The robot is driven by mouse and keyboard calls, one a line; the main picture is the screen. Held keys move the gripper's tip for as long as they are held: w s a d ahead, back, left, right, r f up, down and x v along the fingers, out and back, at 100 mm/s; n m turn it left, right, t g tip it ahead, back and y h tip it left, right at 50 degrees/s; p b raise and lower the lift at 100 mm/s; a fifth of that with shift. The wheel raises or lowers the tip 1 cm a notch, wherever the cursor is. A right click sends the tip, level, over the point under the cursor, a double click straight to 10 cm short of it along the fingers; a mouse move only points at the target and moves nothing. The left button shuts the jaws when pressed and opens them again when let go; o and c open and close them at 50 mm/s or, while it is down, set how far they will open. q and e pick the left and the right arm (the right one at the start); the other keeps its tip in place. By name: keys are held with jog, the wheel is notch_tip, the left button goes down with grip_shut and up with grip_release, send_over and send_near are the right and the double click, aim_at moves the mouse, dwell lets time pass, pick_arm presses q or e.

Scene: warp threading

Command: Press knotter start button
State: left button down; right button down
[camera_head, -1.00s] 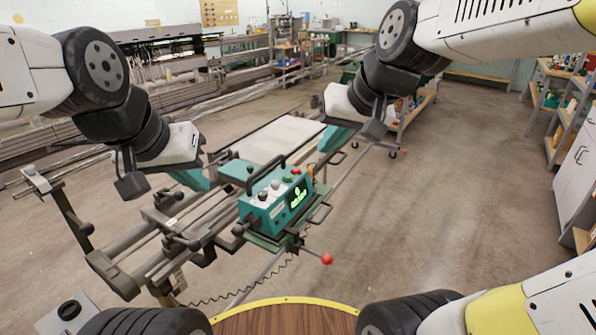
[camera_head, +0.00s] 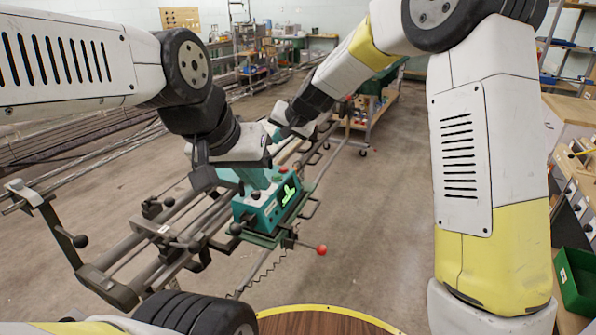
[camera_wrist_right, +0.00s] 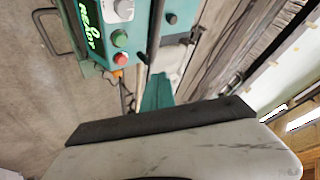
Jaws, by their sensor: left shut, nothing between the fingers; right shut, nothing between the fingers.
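The teal knotter control box (camera_head: 266,212) with a lit green display (camera_head: 288,190) sits on the rail frame below the middle of the head view. In the right wrist view, a green button (camera_wrist_right: 120,39) and a red button (camera_wrist_right: 120,59) show beside its display. My left gripper (camera_head: 258,180) is shut, its teal fingers just over the box top and hiding part of it; I cannot tell whether they touch. My right gripper (camera_head: 271,129) is shut and empty, beyond the box. Its teal fingers (camera_wrist_right: 157,92) appear apart from the buttons in the right wrist view.
A red ball lever (camera_head: 321,250) sticks out at the box's front right. Frame rails (camera_head: 135,258) run to the lower left. A round wooden top with a yellow rim (camera_head: 325,309) is at the bottom.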

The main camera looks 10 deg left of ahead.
aim_at(279, 177)
jog(key=shift+w+a+f, duration=0.1)
jog(key=shift+w+f, duration=0.05)
jog(key=shift+f, duration=4.4)
jog(key=shift+f, duration=0.15)
jog(key=shift+f, duration=0.3)
